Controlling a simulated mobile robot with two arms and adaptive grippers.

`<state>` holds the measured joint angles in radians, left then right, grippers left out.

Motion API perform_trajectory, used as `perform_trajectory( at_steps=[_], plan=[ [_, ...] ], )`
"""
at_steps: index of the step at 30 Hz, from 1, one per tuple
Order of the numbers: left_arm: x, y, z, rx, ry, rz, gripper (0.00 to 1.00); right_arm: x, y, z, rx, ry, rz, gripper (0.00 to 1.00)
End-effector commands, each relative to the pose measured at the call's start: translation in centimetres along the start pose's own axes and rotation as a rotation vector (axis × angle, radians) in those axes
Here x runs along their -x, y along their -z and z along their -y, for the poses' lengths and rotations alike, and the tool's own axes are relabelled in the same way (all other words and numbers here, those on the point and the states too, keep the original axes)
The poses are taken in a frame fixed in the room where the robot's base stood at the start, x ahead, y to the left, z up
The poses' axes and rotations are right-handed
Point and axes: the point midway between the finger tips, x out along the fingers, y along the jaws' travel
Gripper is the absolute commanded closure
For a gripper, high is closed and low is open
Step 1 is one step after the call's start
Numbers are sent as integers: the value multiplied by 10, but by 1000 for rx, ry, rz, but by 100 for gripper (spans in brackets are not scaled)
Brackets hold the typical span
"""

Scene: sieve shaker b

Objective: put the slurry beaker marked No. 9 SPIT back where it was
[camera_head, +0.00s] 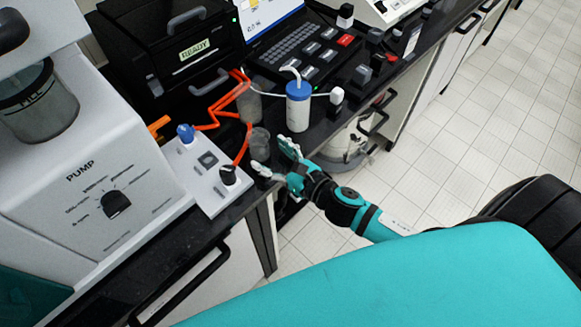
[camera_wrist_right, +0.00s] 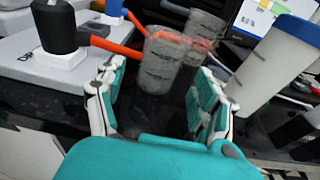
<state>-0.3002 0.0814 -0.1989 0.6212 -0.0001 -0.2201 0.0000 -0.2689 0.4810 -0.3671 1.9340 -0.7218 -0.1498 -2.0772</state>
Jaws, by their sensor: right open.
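Two grey, see-through beakers stand on the dark bench. The nearer beaker (camera_head: 260,145) is just beyond my right gripper (camera_head: 272,157). The farther beaker (camera_head: 249,103) stands behind it. In the right wrist view the nearer beaker (camera_wrist_right: 160,65) shows ahead, between the spread fingers of my right gripper (camera_wrist_right: 157,88), with the farther beaker (camera_wrist_right: 204,28) partly hidden behind it. The right gripper is open, and nothing is held. The beaker markings are too small to read, so I cannot tell which is No. 9 SPIT. My left gripper is not in view.
A white bottle with a blue cap (camera_head: 298,108) stands right of the beakers. Orange tubing (camera_head: 215,118) runs close by from a white control box (camera_head: 203,172). The pump unit (camera_head: 85,180) is at left, a black READY machine (camera_head: 180,55) behind. The bench's front edge is near my gripper.

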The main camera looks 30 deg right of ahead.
Motion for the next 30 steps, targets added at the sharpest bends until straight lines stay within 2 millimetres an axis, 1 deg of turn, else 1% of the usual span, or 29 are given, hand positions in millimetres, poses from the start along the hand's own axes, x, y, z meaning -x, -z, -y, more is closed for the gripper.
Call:
perform_trajectory(
  at_steps=[1,3,6,9,12,15,23,25,26,29,30],
  plan=[
    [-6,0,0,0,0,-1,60,14,6,0,-1,0,-5,30],
    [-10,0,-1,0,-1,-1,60,30,5,-1,0,-1,-5,30],
    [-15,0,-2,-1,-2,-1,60,49,4,-1,-1,0,-4,30],
    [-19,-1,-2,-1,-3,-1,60,64,4,0,-2,1,-3,30],
    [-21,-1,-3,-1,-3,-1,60,73,2,0,-2,1,-1,30],
    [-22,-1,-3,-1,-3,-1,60,78,1,0,0,1,-1,30],
    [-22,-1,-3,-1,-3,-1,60,80,0,0,-2,1,-1,30],
    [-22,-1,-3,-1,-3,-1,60,79,8,3,-31,10,-14,30],
    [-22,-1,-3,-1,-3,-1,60,78,15,6,-60,19,-26,30],
    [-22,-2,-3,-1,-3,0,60,75,62,23,-251,82,-101,30],
    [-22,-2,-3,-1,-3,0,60,74,89,32,-369,124,-141,30]
  ],
)
